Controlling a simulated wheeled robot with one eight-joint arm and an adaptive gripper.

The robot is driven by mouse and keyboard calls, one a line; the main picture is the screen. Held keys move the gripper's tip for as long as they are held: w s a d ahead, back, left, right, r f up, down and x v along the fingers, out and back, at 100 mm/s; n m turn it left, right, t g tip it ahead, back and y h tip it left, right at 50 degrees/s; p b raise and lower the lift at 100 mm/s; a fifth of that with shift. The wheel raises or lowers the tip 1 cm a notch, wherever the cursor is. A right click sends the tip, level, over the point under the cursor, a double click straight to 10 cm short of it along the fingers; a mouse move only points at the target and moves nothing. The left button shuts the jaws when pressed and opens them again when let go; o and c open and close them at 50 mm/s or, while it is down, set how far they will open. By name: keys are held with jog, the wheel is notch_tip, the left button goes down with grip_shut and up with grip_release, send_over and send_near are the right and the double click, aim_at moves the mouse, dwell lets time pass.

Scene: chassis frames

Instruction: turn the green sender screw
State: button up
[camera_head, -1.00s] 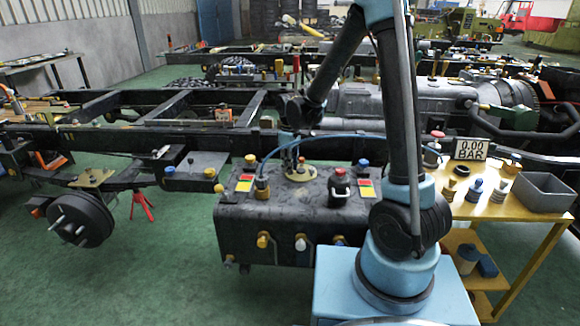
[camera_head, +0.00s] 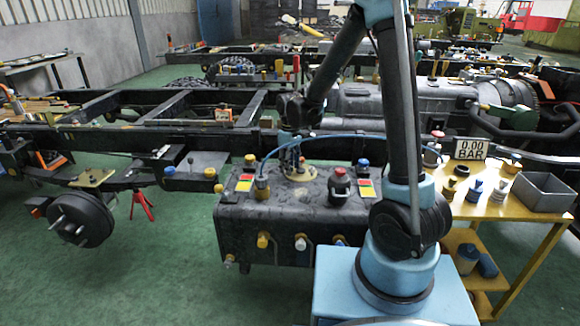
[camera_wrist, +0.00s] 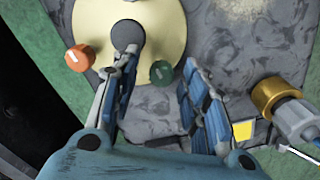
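The green sender screw (camera_wrist: 161,73) is a small round knob with a pale slot mark, at the lower right edge of the cream sender disc (camera_wrist: 165,20) in the wrist view. The disc sits on top of the dark tank (camera_head: 235,225) in the head view. My gripper (camera_wrist: 160,62) is open above it, with the green screw showing between its two blue-grey fingers. I see no clear contact with the screw. An orange screw (camera_wrist: 80,57) is at the disc's left edge, outside the left finger. A dark round cap (camera_wrist: 128,34) is near the left fingertip.
A brass fitting (camera_wrist: 275,95) with a grey connector stands right of the right finger. A red-topped dark cap (camera_head: 339,186) and a blue hose are on the tank. A yellow cart (camera_head: 540,222) with a grey bin (camera_head: 543,192) stands at right.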

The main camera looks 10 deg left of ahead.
notch_tip(320, 180, up, 12)
dwell(0.8)
jog(key=shift+d, duration=0.1)
jog(key=s+d+r+m, duration=0.1)
jog(key=s+d+m, duration=0.1)
jog(key=s+d, duration=0.35)
jog(key=s+d+r+m+t, duration=0.1)
jog(key=s+d+r+m, duration=0.1)
jog(key=d, duration=0.7)
jog(key=s+d+r+m, duration=0.1)
jog(key=s+d+m, duration=0.15)
jog(key=d, duration=0.45)
jog(key=s+d+f+m+t, duration=0.1)
jog(key=s+d+f+m, duration=0.5)
jog(key=s+d, duration=0.5)
jog(key=s+f, duration=0.2)
jog(key=s, duration=0.2)
